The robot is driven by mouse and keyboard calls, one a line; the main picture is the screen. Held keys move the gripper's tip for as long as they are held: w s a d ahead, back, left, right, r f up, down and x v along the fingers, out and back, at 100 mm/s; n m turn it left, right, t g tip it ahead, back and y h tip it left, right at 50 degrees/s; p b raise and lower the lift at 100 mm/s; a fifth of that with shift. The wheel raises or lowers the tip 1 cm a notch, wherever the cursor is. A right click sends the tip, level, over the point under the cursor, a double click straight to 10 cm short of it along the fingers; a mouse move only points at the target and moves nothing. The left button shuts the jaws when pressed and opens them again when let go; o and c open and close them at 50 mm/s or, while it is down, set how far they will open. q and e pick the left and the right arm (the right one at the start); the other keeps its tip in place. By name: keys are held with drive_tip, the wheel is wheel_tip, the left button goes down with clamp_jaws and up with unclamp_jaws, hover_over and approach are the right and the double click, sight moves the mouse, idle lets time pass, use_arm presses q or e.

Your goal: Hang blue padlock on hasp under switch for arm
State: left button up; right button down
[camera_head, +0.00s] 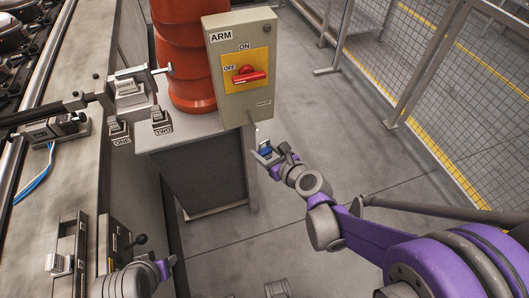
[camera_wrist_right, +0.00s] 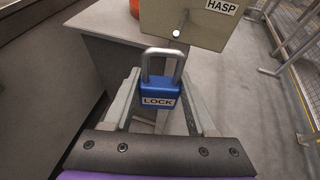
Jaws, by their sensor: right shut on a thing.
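The blue padlock (camera_wrist_right: 158,96), labelled LOCK with a grey shackle upward, is held upright between the fingers of my right gripper (camera_wrist_right: 158,105). In the head view the padlock (camera_head: 266,150) is small and blue at the tip of my right gripper (camera_head: 265,154). The hasp (camera_head: 256,125) is a small pin at the bottom of the switch box labelled ARM (camera_head: 228,100); its bright tip (camera_wrist_right: 176,34) is just above the shackle in the right wrist view, apart from it. The red switch handle (camera_head: 249,77) lies level. My left gripper is low at the left of the head view; its fingertips are unclear.
Mesh fencing (camera_head: 440,50) runs along the right; the floor between is clear.

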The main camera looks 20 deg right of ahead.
drive_tip(key=w+f+b, duration=0.1)
drive_tip(key=w, duration=0.7)
drive_tip(key=shift+w+a+f, duration=0.15)
drive_tip(key=shift+w+f, duration=0.1)
idle(0.5)
idle(0.6)
drive_tip(key=shift+c, duration=0.6)
unclamp_jaws()
